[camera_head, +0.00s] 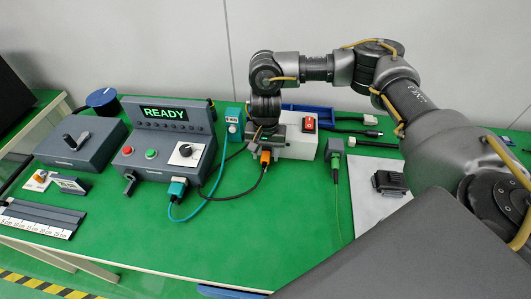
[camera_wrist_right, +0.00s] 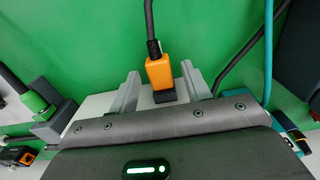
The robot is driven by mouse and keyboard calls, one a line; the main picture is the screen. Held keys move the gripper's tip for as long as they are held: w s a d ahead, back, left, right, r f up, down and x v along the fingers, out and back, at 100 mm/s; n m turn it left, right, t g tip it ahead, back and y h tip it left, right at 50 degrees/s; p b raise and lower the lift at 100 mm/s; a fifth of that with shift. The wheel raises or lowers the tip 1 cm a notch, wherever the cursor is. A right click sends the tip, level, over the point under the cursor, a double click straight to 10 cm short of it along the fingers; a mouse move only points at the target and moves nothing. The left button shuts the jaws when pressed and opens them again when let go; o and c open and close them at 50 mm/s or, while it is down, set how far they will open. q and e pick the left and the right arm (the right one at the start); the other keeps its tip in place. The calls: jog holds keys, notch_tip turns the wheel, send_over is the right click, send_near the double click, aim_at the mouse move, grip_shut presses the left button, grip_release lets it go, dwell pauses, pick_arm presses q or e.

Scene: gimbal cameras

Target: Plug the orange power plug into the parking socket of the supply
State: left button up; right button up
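The orange power plug (camera_head: 265,157) is at the front left of the white supply (camera_head: 299,145), which has a red switch on top. In the right wrist view the orange plug (camera_wrist_right: 159,72) has its grey cable leading away and its inner end against a dark block (camera_wrist_right: 164,96). This looks like the parking socket, but how deep the plug sits cannot be told. My right gripper (camera_wrist_right: 162,88) is open, its fingers on either side of the plug and block with gaps showing. In the head view the right gripper (camera_head: 264,142) hides part of the supply. My left gripper is not in view.
A green plug (camera_head: 335,150) with a cable is right of the supply. A console (camera_head: 168,135) reading READY and a teal plug (camera_head: 177,188) with a teal cable are to the left. A grey plate (camera_head: 372,192) bears a black part. The green front middle is clear.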

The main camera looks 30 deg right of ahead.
aim_at(266, 155)
jog(key=shift+r, duration=0.1)
notch_tip(266, 155, up, 11)
jog(key=shift+f, duration=0.2)
dwell(0.5)
dwell(1.1)
dwell(1.3)
